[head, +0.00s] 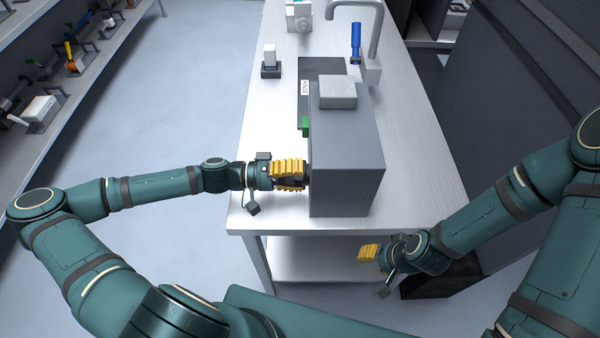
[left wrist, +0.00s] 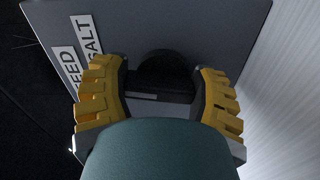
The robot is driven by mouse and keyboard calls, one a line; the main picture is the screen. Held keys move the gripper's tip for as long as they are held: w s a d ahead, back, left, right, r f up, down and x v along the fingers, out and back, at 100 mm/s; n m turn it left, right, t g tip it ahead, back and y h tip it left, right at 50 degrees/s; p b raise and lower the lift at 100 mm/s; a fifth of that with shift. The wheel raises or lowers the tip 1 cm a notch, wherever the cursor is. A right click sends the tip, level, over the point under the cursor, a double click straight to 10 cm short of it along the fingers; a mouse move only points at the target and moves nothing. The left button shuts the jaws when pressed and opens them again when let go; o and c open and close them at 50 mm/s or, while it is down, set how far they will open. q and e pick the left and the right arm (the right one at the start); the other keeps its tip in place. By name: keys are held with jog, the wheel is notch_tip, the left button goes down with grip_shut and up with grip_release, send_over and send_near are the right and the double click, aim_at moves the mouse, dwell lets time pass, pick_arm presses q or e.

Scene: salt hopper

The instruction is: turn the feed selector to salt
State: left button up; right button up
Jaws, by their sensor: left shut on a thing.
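The grey hopper box (head: 345,155) stands on the bench in the head view. Its left face carries white labels reading FEED (left wrist: 65,65) and SALT (left wrist: 88,35) in the left wrist view. The feed selector (left wrist: 165,72) is a dark round knob with a bar across it on that face. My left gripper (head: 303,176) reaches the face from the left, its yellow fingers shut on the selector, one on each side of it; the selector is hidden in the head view. My right gripper (head: 374,268) hangs empty before the bench's front edge; its finger opening is unclear.
A pale block (head: 338,92) sits on top of the hopper and a green part (head: 305,125) on its left side. The metal bench (head: 420,150) also bears a tap (head: 377,35), a blue-handled item (head: 355,38) and a small dark stand (head: 270,71). Shelves line the left.

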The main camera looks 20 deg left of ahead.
pick_arm(q)
jog(key=m+b, duration=0.1)
jog(key=m, duration=0.4)
jog(key=shift+f, duration=0.15)
dwell(0.6)
jog(key=o, duration=1.2)
jog(key=v, duration=1.2)
jog(key=shift+a, duration=0.1)
